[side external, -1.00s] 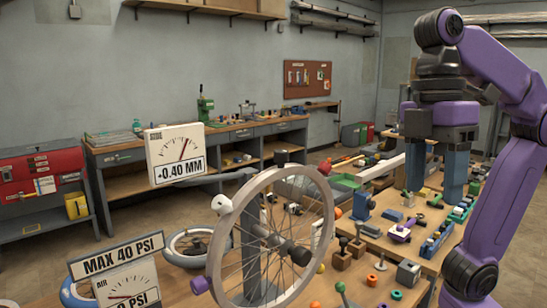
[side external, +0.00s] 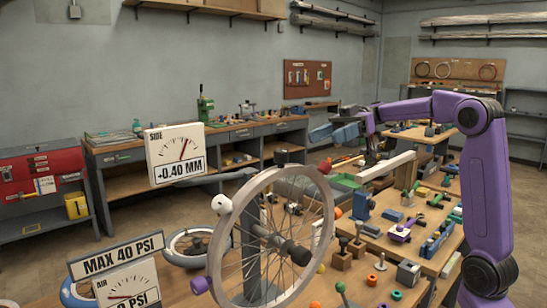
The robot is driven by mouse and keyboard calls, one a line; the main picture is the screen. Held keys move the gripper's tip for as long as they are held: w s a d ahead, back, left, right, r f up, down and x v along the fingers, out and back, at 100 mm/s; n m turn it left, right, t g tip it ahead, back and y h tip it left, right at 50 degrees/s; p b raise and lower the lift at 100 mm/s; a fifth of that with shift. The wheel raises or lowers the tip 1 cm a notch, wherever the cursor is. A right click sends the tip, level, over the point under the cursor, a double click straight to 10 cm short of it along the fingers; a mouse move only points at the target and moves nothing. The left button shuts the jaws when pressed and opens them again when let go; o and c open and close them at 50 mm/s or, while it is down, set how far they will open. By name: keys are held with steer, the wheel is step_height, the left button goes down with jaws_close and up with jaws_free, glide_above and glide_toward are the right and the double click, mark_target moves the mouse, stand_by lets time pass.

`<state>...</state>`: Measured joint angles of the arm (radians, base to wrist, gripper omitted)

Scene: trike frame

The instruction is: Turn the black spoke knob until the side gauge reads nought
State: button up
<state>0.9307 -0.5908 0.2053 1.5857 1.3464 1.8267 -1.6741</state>
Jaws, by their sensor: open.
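The spoked wheel (side external: 326,232) stands upright on a grey stand at the front. A black knob (side external: 281,157) sits at the top of its rim; a white knob (side external: 221,204), a purple knob (side external: 201,285) and a red knob (side external: 325,167) are also on the rim. The side gauge (side external: 177,153) stands left of the wheel. It reads 0.40 mm, apparently plus, with its red needle right of upright.
An air gauge (side external: 126,288) with a "MAX 40 PSI" sign (side external: 117,254) stands front left. Several tools, coloured knobs and blocks crowd the bench right of the wheel. A pale bar (side external: 385,167) lies behind them.

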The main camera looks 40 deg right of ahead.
steer(key=w+d+t+y, duration=0.1)
steer(key=w+d+t, duration=0.25)
steer(key=d, duration=0.35)
glide_toward(275, 156)
steer(key=shift+m+t, duration=0.25)
steer(key=shift+m, duration=0.05)
steer(key=x, duration=1)
steer(key=shift+a+f, duration=0.1)
steer(key=shift+a, duration=0.1)
steer(key=c, duration=1)
steer(key=shift+o, duration=0.2)
steer(key=shift+m+t, duration=0.3)
steer(key=shift+t, duration=0.2)
